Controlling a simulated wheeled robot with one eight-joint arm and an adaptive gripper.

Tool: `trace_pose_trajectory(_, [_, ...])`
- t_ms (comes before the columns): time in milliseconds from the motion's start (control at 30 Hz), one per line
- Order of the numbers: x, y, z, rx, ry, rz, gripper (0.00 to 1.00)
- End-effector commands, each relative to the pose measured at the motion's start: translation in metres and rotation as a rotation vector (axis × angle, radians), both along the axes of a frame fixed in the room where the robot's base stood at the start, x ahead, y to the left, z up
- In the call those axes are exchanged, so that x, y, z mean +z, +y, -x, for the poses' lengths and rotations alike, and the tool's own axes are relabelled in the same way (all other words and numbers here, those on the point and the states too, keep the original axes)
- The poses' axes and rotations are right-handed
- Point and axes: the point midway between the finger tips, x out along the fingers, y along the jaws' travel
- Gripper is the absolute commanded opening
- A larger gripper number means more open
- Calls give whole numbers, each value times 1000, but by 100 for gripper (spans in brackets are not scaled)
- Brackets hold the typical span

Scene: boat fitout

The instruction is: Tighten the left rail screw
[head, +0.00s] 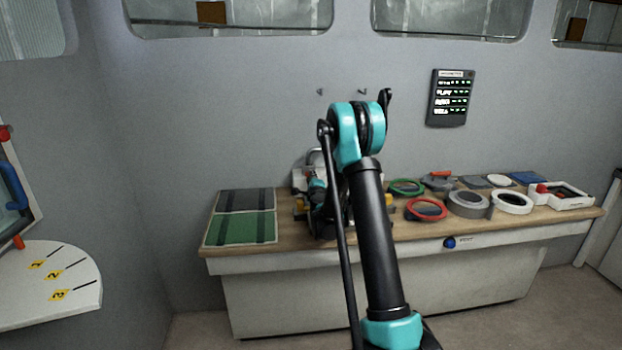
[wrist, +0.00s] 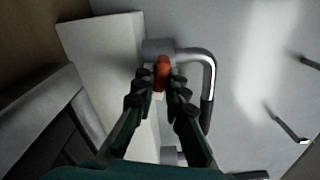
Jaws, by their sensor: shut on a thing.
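My gripper (wrist: 160,84) has both fingers closed on a small orange-red knob (wrist: 162,68), likely the rail screw's head. The knob sits against the near end of a bent silver rail (wrist: 205,66) with a dark grip. A pale block (wrist: 105,60) stands just left of the fingers. In the head view my arm covers most of this spot; the rail's bend shows at the back of the bench (head: 313,153). The fingertips hide part of the knob, and its thread and depth cannot be seen.
The wooden bench (head: 300,244) holds a green and grey mat (head: 240,228) at left. At right lie a red ring (head: 411,212), a green ring (head: 394,187), a white ring (head: 528,203) and a tray. Wall hooks (wrist: 290,130) are at right in the wrist view.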

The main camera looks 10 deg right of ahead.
Motion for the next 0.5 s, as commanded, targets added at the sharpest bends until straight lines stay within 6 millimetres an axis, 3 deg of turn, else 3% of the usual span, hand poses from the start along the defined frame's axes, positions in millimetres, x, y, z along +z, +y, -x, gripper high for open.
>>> trace_pose_trajectory(500, [0,0,1,0,0,-492,0])
